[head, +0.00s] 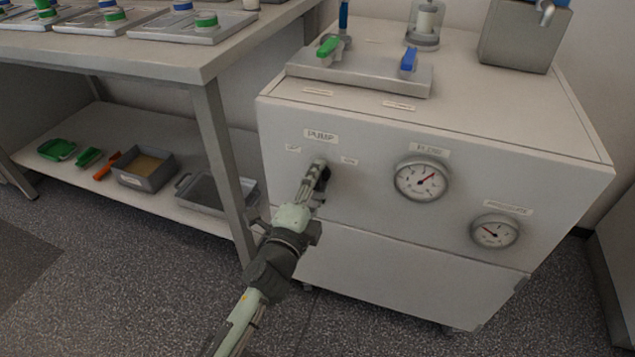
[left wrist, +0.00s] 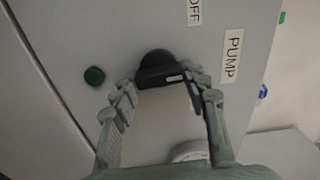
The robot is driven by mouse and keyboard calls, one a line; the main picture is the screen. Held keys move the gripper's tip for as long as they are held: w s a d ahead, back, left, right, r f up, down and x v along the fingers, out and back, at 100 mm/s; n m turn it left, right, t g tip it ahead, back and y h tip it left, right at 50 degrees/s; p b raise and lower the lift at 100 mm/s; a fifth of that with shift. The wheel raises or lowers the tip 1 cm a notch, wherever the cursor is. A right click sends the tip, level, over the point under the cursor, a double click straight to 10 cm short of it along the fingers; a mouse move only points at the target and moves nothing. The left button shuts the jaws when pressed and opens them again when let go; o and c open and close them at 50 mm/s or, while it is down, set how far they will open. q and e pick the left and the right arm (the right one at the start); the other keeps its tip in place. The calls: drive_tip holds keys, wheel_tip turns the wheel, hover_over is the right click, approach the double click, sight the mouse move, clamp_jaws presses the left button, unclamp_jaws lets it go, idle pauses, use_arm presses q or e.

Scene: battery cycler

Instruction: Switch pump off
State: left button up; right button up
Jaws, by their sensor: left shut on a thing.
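The pump switch is a black rotary knob (left wrist: 158,70) with a pale mark, on the front of a white cabinet (head: 370,255) below the PUMP label (head: 321,136). In the left wrist view the PUMP label (left wrist: 231,56) and the OFF label (left wrist: 194,12) show near the knob. My left gripper (head: 319,168) reaches the panel from below; in the left wrist view its fingers (left wrist: 160,80) are closed on the knob's two sides. In the head view the gripper hides most of the knob. My right gripper is not in view.
A flow gauge (head: 421,181) and a pressure gauge (head: 494,232) sit right of the knob. A workbench (head: 140,62) with a lower shelf stands at left. Valves (head: 408,62) are on the cabinet top.

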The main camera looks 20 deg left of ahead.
use_arm(q)
drive_tip(key=shift+r+n, duration=0.1)
drive_tip(key=shift+n, duration=0.8)
drive_tip(key=shift+n+p, duration=0.3)
drive_tip(key=shift+n, duration=1.4)
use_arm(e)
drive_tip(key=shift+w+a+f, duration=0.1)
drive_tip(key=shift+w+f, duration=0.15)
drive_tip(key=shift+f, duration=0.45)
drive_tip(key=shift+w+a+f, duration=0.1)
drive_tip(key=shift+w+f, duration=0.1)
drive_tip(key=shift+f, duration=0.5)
use_arm(q)
drive_tip(key=o, duration=1.2)
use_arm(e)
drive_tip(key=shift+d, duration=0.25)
